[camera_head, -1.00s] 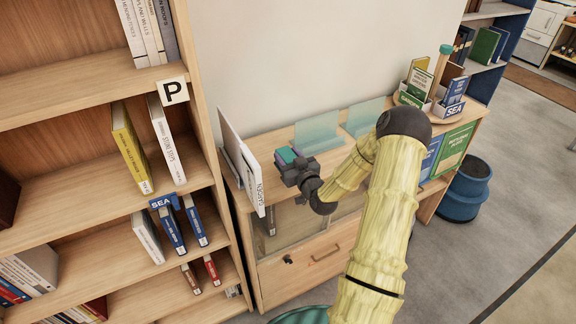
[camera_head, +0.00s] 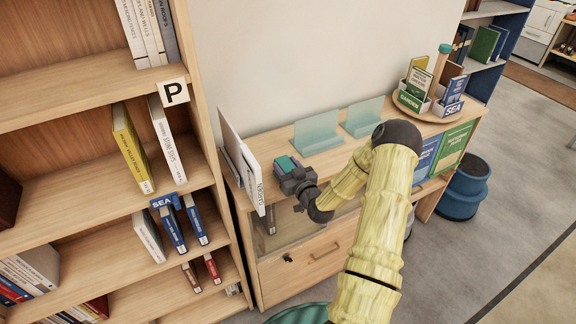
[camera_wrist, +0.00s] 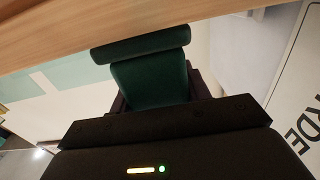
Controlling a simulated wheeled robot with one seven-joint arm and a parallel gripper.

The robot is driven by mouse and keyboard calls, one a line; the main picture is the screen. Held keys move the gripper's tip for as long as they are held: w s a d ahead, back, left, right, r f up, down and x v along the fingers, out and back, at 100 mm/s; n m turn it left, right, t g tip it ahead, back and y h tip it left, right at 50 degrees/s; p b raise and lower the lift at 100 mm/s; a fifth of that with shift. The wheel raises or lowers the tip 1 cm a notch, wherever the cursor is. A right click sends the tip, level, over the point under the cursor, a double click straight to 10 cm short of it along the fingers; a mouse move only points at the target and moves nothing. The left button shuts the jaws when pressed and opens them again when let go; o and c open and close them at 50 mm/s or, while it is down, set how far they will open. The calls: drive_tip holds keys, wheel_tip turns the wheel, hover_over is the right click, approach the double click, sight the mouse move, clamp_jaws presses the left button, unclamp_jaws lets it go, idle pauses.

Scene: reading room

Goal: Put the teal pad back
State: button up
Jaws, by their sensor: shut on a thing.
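The teal pad (camera_head: 283,161) is held at the end of my gripper (camera_head: 290,170), above the left part of the low wooden cabinet top (camera_head: 325,161). In the wrist view the pad (camera_wrist: 150,80) looks dark green, with a rounded, thicker end close to a wooden surface (camera_wrist: 90,25). I cannot tell whether it touches the wood. My gripper is shut on the pad, and its dark body hides the pad's near end.
A white upright panel marked GARDEN (camera_head: 240,160) stands close left of my gripper. Two clear teal stands (camera_head: 317,133) (camera_head: 364,117) are behind and right. A round tray (camera_head: 430,112) with booklets is at the far right. A tall bookshelf (camera_head: 205,90) borders the left.

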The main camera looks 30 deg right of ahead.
drive_tip(key=shift+d+f, duration=0.1)
drive_tip(key=shift+f, duration=0.1)
drive_tip(key=o, duration=1.1)
drive_tip(key=shift+r, duration=0.1)
drive_tip(key=shift+d, duration=0.1)
drive_tip(key=shift+r, duration=0.15)
drive_tip(key=shift+s, duration=0.25)
drive_tip(key=s+b, duration=0.4)
drive_tip(key=s, duration=0.7)
drive_tip(key=shift+s+d, duration=0.1)
drive_tip(key=shift+s, duration=0.2)
